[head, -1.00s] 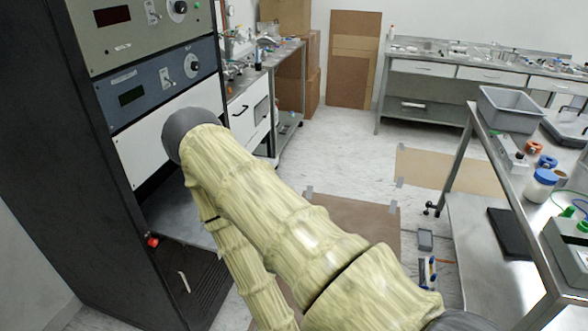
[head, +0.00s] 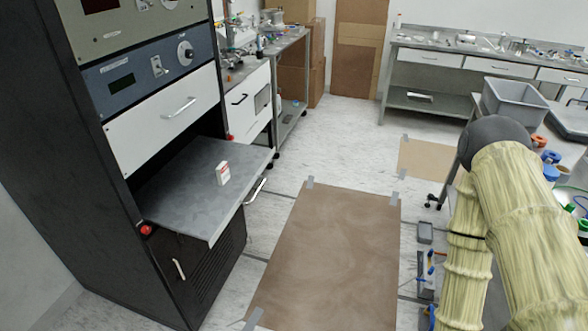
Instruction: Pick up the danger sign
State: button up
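A small white card or box with red marking (head: 222,173), which looks like the danger sign, stands upright on the grey pull-out shelf (head: 190,205) of the black cabinet at the left. Its lettering is too small to read. My arm, in a pale yellow sleeve, crosses the right side of the head view, well apart from the shelf. My gripper is out of view, so its fingers are hidden from me.
The black cabinet (head: 205,285) has a white drawer (head: 165,112) above the shelf. A brown mat (head: 330,260) is taped to the floor. A metal bench with a grey bin (head: 515,102) stands at the right, partly behind my arm. The floor between is mostly clear.

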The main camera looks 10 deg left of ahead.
aim_at(222, 170)
jog(key=z, duration=0.4)
jog(key=k, duration=0.9)
jog(key=u, duration=1)
jog(key=i, duration=1)
jog(key=z, duration=0.05)
jog(key=k, duration=0.5)
jog(key=z, duration=1.5)
jog(key=i, duration=1)
jog(key=u, duration=0.3)
